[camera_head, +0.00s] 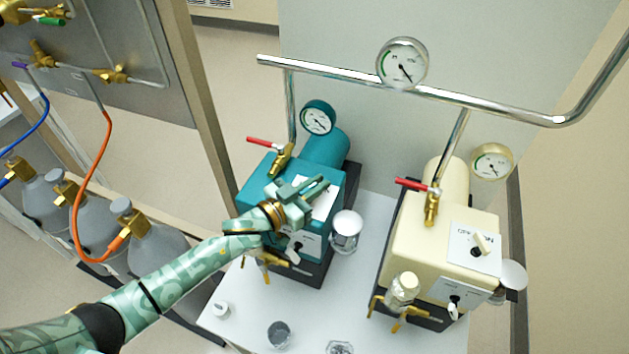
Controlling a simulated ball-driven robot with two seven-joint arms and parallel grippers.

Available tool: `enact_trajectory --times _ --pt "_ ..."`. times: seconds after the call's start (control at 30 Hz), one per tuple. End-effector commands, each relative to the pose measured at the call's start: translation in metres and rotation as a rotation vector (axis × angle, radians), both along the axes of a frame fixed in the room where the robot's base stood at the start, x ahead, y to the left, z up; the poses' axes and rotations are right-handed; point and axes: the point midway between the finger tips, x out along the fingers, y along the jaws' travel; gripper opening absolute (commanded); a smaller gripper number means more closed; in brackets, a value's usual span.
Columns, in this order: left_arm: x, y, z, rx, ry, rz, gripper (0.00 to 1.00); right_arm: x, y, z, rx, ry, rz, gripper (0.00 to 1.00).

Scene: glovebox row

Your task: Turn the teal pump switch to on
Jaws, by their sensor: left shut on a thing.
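The teal pump (258,193) stands on the white table, left of a cream pump. A white plate (325,206) lies on its top, partly covered by my left gripper (312,188). My left gripper reaches over the pump from the left, its fingers shut on the pump switch at this plate. The switch itself is hidden by the fingers, so its on or off position cannot be read. My right gripper is not in view.
The cream pump (428,232) has a like plate and switch (481,243). Red-handled valves (264,142) and a chrome pipe (334,75) stand behind the pumps. A glass jar (346,230) is close beside the teal pump. Grey bottles (152,248) are at left.

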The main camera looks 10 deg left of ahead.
Motion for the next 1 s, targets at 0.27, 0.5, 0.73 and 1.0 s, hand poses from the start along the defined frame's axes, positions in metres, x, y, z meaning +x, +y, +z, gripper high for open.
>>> enact_trajectory --times 0.27,0.5,0.73,1.0 --pt "-0.0003 -0.0002 0.0001 0.0 0.0 -0.049 0.0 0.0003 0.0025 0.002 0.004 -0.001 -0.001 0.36" --pt "-0.0004 -0.0007 0.0 0.0 0.0 -0.051 0.0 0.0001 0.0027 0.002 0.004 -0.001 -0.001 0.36" --pt "-0.0006 -0.0008 0.0001 -0.001 -0.001 -0.051 0.33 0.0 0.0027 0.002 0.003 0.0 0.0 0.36" --pt "-0.0007 -0.0011 0.0001 -0.001 -0.001 -0.051 0.33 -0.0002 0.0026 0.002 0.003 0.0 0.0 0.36"
